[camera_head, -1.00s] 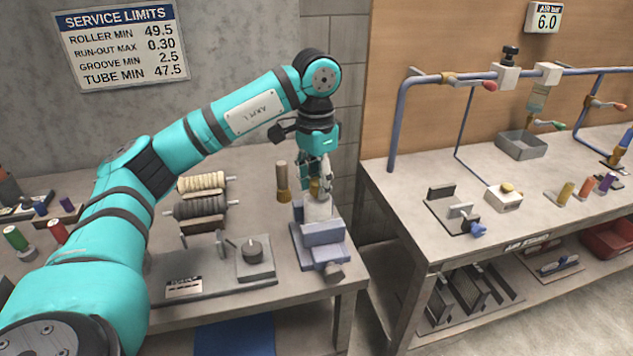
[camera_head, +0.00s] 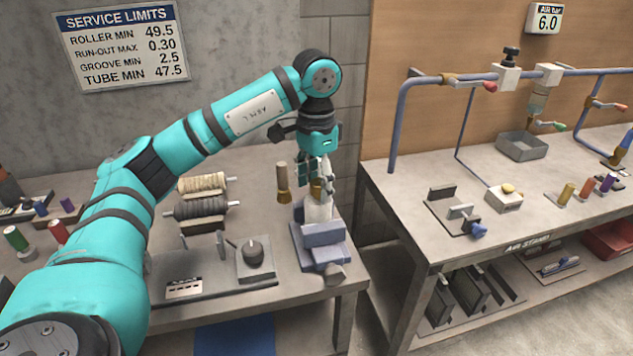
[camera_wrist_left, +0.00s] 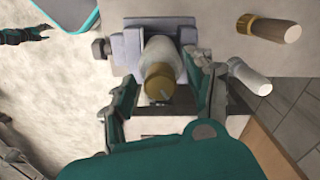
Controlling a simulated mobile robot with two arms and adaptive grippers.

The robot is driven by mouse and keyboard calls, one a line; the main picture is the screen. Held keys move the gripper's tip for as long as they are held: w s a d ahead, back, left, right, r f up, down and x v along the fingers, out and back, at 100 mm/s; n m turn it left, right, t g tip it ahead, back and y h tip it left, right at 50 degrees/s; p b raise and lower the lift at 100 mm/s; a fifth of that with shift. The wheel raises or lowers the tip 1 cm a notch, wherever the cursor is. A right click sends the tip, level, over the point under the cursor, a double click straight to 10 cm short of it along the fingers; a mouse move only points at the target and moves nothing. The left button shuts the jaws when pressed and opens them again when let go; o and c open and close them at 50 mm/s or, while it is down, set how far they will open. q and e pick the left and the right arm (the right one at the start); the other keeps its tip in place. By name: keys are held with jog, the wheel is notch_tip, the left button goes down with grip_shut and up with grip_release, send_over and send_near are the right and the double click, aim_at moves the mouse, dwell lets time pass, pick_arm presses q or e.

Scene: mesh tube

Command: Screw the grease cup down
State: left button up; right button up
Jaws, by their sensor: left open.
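The grease cup, a brass-coloured cap (camera_head: 316,188), sits on top of a pale cylindrical body (camera_head: 318,210) held upright in a blue-grey vise (camera_head: 320,237) on the left bench. In the left wrist view the brass cap (camera_wrist_left: 159,82) shows on the end of the white body (camera_wrist_left: 161,52). My left gripper (camera_head: 315,180) points down over the cap. In the left wrist view its fingers (camera_wrist_left: 160,100) stand apart on either side of the cap, with gaps visible. It is open.
A wooden-handled tool with a brass collar (camera_head: 283,182) stands just left of the vise. Rollers (camera_head: 201,207) and a plate with a dark knob (camera_head: 254,252) lie further left. The right bench (camera_head: 400,190) stands across a narrow gap.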

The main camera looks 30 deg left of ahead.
aim_at(317, 181)
pick_arm(q)
notch_tip(317, 181, up, 12)
dwell(0.6)
